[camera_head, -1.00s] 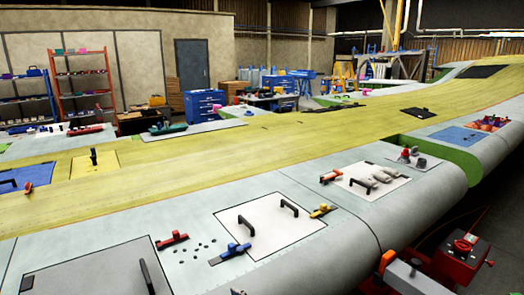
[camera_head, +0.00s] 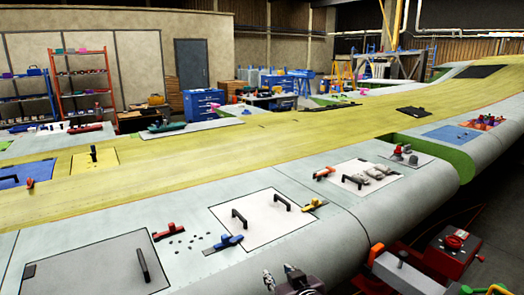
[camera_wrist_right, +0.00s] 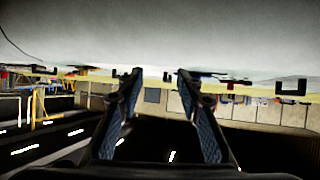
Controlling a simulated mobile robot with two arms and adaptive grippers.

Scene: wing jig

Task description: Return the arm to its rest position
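My right gripper (camera_head: 279,273) shows at the bottom of the head view, in front of the wing's rounded near edge. In the right wrist view its two dark fingers (camera_wrist_right: 158,78) stand well apart with nothing between them, so it is open and empty. The wing surface (camera_wrist_right: 165,30) fills the top of that view. The rest of my right arm is mostly below the head view's edge. My left gripper does not show.
On the wing near the gripper lie a white panel with two black handles (camera_head: 262,222), a blue clamp (camera_head: 224,243) and a yellow clamp (camera_head: 314,204). A grey panel (camera_head: 95,268) is at left. A red machine (camera_head: 450,252) stands at lower right.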

